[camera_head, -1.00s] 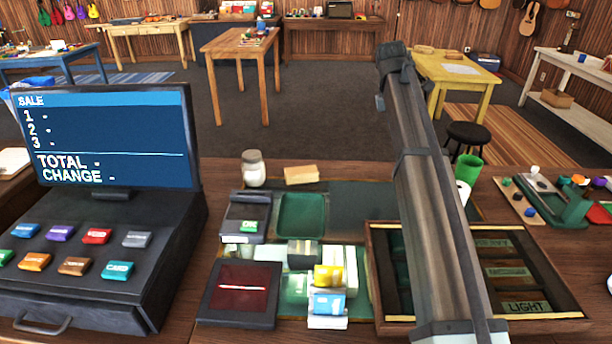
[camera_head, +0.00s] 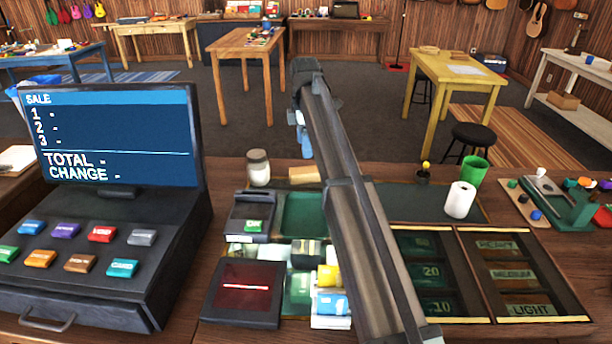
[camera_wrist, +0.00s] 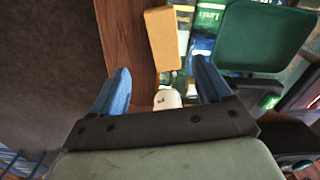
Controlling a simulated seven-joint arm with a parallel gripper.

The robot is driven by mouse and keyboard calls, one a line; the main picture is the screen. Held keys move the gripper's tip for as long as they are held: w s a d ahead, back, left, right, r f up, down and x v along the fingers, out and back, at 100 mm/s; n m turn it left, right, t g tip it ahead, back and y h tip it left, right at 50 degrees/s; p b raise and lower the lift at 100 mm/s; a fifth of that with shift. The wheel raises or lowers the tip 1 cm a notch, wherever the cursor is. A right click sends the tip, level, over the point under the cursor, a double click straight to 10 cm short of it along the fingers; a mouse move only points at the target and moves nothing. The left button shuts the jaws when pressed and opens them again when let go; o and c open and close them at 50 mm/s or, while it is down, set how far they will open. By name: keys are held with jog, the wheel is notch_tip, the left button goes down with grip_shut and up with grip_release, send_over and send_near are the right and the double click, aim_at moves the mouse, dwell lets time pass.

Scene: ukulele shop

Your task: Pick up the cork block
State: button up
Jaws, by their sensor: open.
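The cork block (camera_head: 304,174) is a small tan block lying on the counter behind the green tray, right of a white jar, and the arm covers its right end in the head view. In the wrist view the cork block (camera_wrist: 162,38) lies ahead of the fingertips, slightly right of the left finger's line. My gripper (camera_wrist: 160,80) is open, its blue fingers spread with nothing held. In the head view my gripper (camera_head: 303,138) shows above and beyond the block, partly hidden by my wrist.
The green tray (camera_head: 304,215) lies in front. A white roll (camera_head: 459,200) and green cup (camera_head: 474,172) stand right. The register (camera_head: 100,250) fills the left.

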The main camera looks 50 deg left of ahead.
send_over(306, 170)
jog(key=f, duration=0.4)
jog(key=shift+w+a+f, duration=0.1)
jog(key=shift+a+f, duration=0.1)
jog(key=shift+a, duration=0.1)
jog(key=shift+d+f, duration=0.2)
jog(key=shift+f, duration=1.15)
jog(key=shift+d+f, duration=0.15)
jog(key=shift+f, duration=1.15)
jog(key=shift+c, duration=0.4)
jog(key=c, duration=1)
